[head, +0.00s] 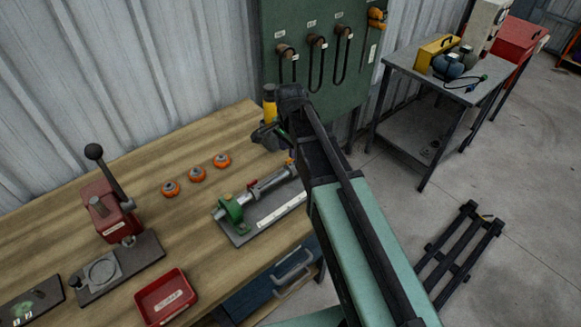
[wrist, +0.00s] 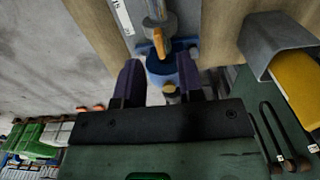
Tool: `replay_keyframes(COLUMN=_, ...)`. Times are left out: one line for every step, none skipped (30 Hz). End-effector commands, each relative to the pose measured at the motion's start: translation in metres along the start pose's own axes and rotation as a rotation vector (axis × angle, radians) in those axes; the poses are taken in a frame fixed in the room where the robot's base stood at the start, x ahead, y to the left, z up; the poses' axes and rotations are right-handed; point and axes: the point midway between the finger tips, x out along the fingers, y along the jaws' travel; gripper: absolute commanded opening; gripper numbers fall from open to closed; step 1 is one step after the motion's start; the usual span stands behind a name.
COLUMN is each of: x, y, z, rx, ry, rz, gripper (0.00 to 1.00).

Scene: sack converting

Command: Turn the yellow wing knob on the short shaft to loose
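The yellow wing knob (wrist: 158,41) shows in the wrist view just beyond my fingertips, on a grey shaft, with a blue part below it. In the head view only a small orange-yellow bit (head: 291,160) shows at the right end of the shaft fixture, beside my arm. My gripper (wrist: 158,66) is open, its two dark fingers apart on either side of the blue part (wrist: 160,70). I cannot tell whether they touch it. The shaft fixture (head: 233,239) lies on the bench with a green bracket (head: 232,208) and a red knob (head: 252,185).
The wooden bench (head: 140,185) holds several orange knobs (head: 197,174), a red lever press (head: 110,205) and a red tray (head: 166,298). A green board (head: 330,90) with hanging loops stands behind. A yellow cylinder (wrist: 299,78) in a grey holder is close right of my gripper.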

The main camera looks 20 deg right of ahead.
Motion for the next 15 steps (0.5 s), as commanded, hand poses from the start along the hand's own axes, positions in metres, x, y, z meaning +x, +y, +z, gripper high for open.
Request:
replay_keyframes(x=0.025, y=0.000, z=0.000, rx=0.000, ry=0.000, rz=0.000, gripper=0.35)
replay_keyframes(x=0.030, y=0.000, z=0.000, rx=0.000, ry=0.000, rz=0.000, gripper=0.35)
replay_keyframes(x=0.035, y=0.000, z=0.000, rx=0.000, ry=0.000, rz=0.000, gripper=0.35)
replay_keyframes(x=0.038, y=0.000, z=0.000, rx=0.000, ry=0.000, rz=0.000, gripper=0.35)
replay_keyframes(x=0.040, y=0.000, z=0.000, rx=-0.001, ry=0.000, rz=0.000, gripper=0.35)
replay_keyframes(x=0.042, y=0.000, z=0.000, rx=-0.001, ry=0.000, rz=0.000, gripper=0.35)
replay_keyframes(x=0.042, y=0.000, z=0.000, rx=-0.001, ry=0.000, rz=0.000, gripper=0.35)
replay_keyframes(x=0.041, y=0.000, z=0.000, rx=-0.001, ry=0.000, rz=0.000, gripper=0.35)
replay_keyframes(x=0.040, y=0.000, z=0.000, rx=-0.001, ry=0.000, rz=0.000, gripper=0.35)
replay_keyframes(x=0.039, y=0.000, z=0.000, rx=-0.001, ry=0.000, rz=0.000, gripper=0.35)
replay_keyframes(x=0.039, y=0.000, z=0.000, rx=-0.001, ry=0.000, rz=0.000, gripper=0.35)
replay_keyframes(x=0.038, y=0.000, z=0.000, rx=-0.001, ry=0.000, rz=0.000, gripper=0.35)
replay_keyframes(x=0.038, y=0.000, z=0.000, rx=-0.001, ry=0.000, rz=0.000, gripper=0.35)
replay_keyframes(x=0.038, y=0.000, z=0.000, rx=-0.001, ry=0.000, rz=0.000, gripper=0.34)
replay_keyframes(x=0.038, y=0.000, z=0.000, rx=-0.001, ry=0.000, rz=0.000, gripper=0.27)
